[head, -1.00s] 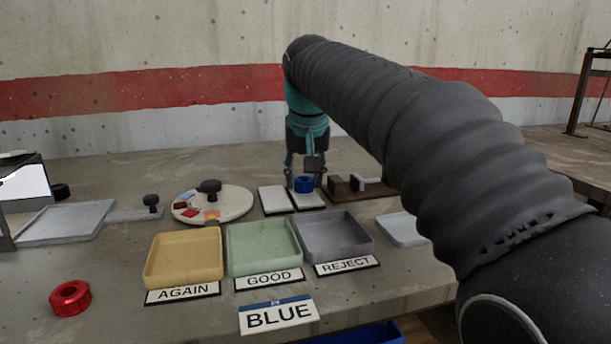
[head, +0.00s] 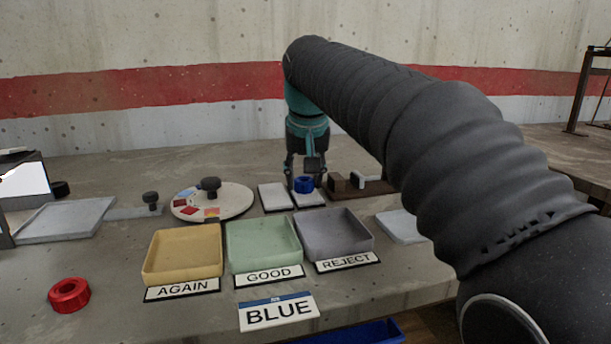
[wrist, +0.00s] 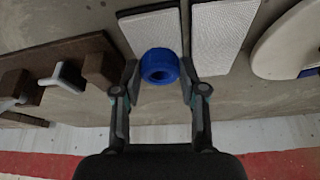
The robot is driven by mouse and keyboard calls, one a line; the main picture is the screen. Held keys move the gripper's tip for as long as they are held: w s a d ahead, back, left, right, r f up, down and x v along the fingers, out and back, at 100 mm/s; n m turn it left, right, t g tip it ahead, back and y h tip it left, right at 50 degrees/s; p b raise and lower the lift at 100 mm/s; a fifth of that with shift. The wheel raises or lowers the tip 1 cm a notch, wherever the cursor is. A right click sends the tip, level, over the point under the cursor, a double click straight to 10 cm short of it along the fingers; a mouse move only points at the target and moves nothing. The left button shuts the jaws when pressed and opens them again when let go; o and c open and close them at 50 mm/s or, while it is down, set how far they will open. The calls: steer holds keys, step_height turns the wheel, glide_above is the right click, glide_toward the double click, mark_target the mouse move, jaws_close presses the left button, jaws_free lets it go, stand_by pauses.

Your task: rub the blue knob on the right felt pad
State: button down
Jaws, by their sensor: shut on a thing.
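The blue knob (head: 304,184) is a ring-shaped piece with a dark hollow, seen from above in the wrist view (wrist: 160,66). My gripper (head: 306,182) is shut on it, with one finger on each side, as the wrist view also shows (wrist: 160,72). The right felt pad (head: 310,201) is a pale flat strip, and the knob is at its far end. In the wrist view, this pad (wrist: 150,27) lies partly behind the knob. I cannot tell whether the knob touches the pad. The left felt pad (head: 274,199) lies beside it, bare.
A brown block fixture (head: 341,185) stands close to the right. A round palette (head: 235,198) with a dark knob is to the left. Yellow (head: 150,262), green (head: 235,255) and grey (head: 306,248) trays stand in front. A red ring (head: 69,295) lies front left.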

steer(key=shift+s, duration=0.1)
steer(key=shift+s+d+f+b, duration=0.2)
steer(key=shift+s+b, duration=0.1)
steer(key=shift+s, duration=0.35)
steer(key=shift+s, duration=0.1)
steer(key=shift+s+d+r, duration=0.1)
steer(key=shift+s+d, duration=0.1)
steer(key=shift+s, duration=0.3)
steer(key=shift+w+a+r+p, duration=0.1)
steer(key=shift+w+a+p, duration=0.1)
steer(key=shift+w+p, duration=0.4)
steer(key=shift+w+a+r+p, duration=0.1)
steer(key=shift+w+a+p, duration=0.05)
steer(key=shift+w+p, duration=0.4)
steer(key=shift+w+a+f, duration=0.1)
steer(key=shift+w+a, duration=0.1)
steer(key=shift+w, duration=0.55)
steer(key=shift+w+a+f, duration=0.1)
steer(key=shift+w+a, duration=0.1)
steer(key=shift+w, duration=0.55)
steer(key=shift+s, duration=0.1)
steer(key=shift+s+d+r, duration=0.1)
steer(key=shift+s+d, duration=0.1)
steer(key=shift+s, duration=0.45)
steer(key=shift+s+d, duration=0.2)
steer(key=shift+s, duration=0.45)
